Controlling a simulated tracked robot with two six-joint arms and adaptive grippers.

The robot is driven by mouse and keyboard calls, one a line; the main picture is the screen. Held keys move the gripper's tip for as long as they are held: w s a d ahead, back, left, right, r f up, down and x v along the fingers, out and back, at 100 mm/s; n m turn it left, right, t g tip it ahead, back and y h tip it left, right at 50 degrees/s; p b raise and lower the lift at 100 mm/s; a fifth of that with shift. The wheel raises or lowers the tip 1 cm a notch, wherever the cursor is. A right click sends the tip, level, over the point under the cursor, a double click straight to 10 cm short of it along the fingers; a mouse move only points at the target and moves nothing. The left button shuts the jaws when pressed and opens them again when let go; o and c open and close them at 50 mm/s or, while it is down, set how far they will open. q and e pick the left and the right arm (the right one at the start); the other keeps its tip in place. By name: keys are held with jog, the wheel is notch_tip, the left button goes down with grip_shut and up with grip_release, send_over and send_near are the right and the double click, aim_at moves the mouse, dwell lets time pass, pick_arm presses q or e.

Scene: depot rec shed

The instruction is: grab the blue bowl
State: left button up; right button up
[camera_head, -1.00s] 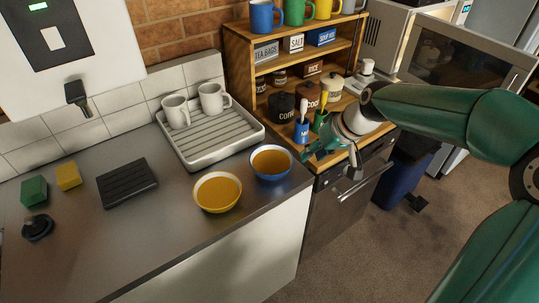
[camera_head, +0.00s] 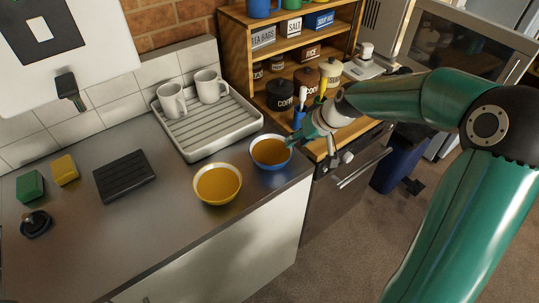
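The blue bowl (camera_head: 271,167) stands upright at the right end of the steel counter, with a blue outside and a mustard-coloured inside. My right gripper (camera_head: 298,139) is at the bowl's right rim, with a green fingertip over or against that rim. I cannot tell whether it touches the bowl. The fingers are small and overlap, so their opening is unclear. My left gripper is out of view.
A white-rimmed yellow bowl (camera_head: 217,184) stands close to the left of the blue bowl. A drying tray (camera_head: 221,143) with two white mugs is behind. A wooden shelf (camera_head: 243,73) with canisters (camera_head: 280,95) rises behind the gripper. The counter's front edge is close.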

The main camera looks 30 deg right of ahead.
aim_at(271, 154)
jog(key=p+x, duration=0.1)
jog(key=x, duration=0.4)
jog(key=shift+w, duration=0.1)
grip_shut()
jog(key=shift+r, duration=0.1)
